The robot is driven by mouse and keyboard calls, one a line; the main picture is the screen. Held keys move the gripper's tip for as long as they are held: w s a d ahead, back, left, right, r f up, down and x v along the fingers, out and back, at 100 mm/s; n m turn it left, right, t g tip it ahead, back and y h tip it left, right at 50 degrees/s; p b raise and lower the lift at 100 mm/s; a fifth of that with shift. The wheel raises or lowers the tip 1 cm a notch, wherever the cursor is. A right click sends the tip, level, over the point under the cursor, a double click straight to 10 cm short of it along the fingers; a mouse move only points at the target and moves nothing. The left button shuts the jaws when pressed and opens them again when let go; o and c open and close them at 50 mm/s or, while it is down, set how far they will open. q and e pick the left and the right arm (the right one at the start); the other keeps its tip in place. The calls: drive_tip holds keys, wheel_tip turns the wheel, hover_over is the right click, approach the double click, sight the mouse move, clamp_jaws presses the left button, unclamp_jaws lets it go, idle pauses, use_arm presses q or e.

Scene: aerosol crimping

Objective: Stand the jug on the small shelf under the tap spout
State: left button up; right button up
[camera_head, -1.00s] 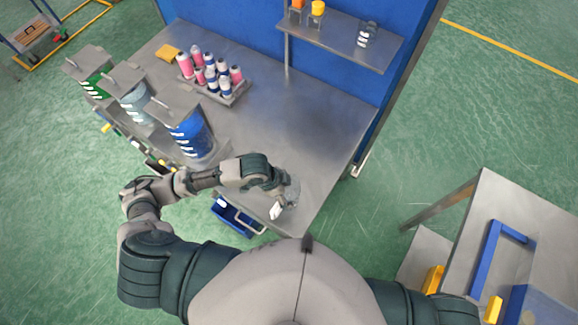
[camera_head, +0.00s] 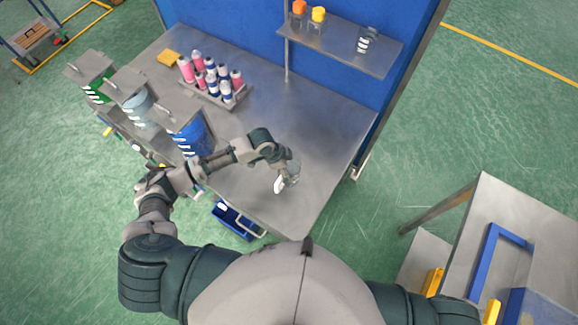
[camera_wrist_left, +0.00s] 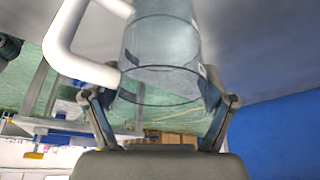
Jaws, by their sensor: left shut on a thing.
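The jug (camera_head: 293,171) is clear with a white handle (camera_head: 279,185). My left gripper (camera_head: 284,163) is shut on it and holds it over the front part of the steel table. In the left wrist view the clear jug wall (camera_wrist_left: 163,45) sits between the two fingers (camera_wrist_left: 160,98), with the white handle (camera_wrist_left: 65,40) at the left. Three drums stand along the table's left side: green (camera_head: 98,84), pale (camera_head: 138,103) and blue (camera_head: 190,136). I cannot clearly make out the tap spout or the small shelf. My right gripper is out of view.
A blue bin (camera_head: 236,221) is by the table's front left edge. An upper shelf (camera_head: 345,50) holds small parts. The table middle (camera_head: 290,125) is clear.

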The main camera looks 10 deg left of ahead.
use_arm(q)
drive_tip(key=shift+a, duration=0.1)
drive_tip(key=o, duration=1)
drive_tip(key=shift+a, duration=0.15)
drive_tip(key=shift+d, duration=0.25)
